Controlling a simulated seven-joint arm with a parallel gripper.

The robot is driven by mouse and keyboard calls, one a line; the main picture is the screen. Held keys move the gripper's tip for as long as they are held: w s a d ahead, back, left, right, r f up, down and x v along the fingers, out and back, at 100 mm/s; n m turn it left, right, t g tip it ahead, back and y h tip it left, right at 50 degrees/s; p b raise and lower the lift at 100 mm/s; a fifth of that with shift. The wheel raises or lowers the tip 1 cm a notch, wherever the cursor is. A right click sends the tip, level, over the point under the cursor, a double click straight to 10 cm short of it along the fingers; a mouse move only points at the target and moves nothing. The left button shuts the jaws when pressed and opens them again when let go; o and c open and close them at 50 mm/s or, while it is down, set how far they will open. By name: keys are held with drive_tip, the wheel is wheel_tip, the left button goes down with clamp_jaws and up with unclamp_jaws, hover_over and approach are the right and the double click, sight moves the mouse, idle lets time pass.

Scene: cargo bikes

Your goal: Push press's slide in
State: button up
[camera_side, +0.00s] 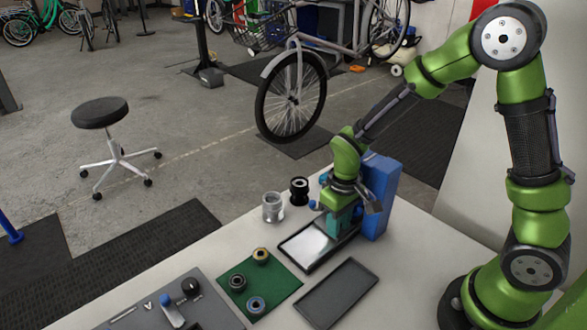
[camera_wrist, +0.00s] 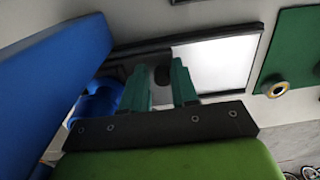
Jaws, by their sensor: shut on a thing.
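The press shows as a tall blue block (camera_side: 381,198) at the back of the table. Its slide is a flat, dark-framed tray with a bright white plate (camera_side: 306,243), sticking out to the front left of the block. The slide also shows in the wrist view (camera_wrist: 215,66), right of my fingers. My gripper (camera_side: 340,226) is low, close beside the blue block, at the slide's end near the press. In the wrist view its teal fingers (camera_wrist: 160,74) stand either side of a small dark knob (camera_wrist: 162,75) at the slide's edge. The fingers partly hide the contact.
A green mat (camera_side: 262,287) with several ring-shaped parts lies left of the slide. An empty dark tray (camera_side: 338,293) lies in front. A glass jar (camera_side: 272,207) and black cylinder (camera_side: 299,191) stand behind. A grey board with tools (camera_side: 170,308) is at lower left.

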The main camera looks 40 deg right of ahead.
drive_tip(key=shift+s+d+f, duration=0.1)
drive_tip(key=shift+d+f, duration=0.05)
drive_tip(key=shift+d, duration=0.7)
drive_tip(key=shift+s+d+f, duration=0.1)
drive_tip(key=shift+d, duration=0.75)
drive_tip(key=shift+c, duration=0.5)
drive_tip(key=shift+d, duration=0.4)
clamp_jaws()
drive_tip(key=o, duration=0.7)
unclamp_jaws()
drive_tip(key=shift+w+r, duration=0.2)
drive_tip(key=shift+r, duration=1.05)
drive_tip(key=shift+w+r, duration=0.15)
drive_tip(key=shift+r, duration=1.1)
drive_tip(key=shift+a+r, duration=0.5)
drive_tip(key=shift+a, duration=0.4)
drive_tip(key=shift+a+r, duration=0.45)
drive_tip(key=shift+a, duration=0.45)
drive_tip(key=a, duration=0.1)
drive_tip(key=a+r, duration=0.1)
drive_tip(key=shift+s+a, duration=0.1)
drive_tip(key=shift+a, duration=0.3)
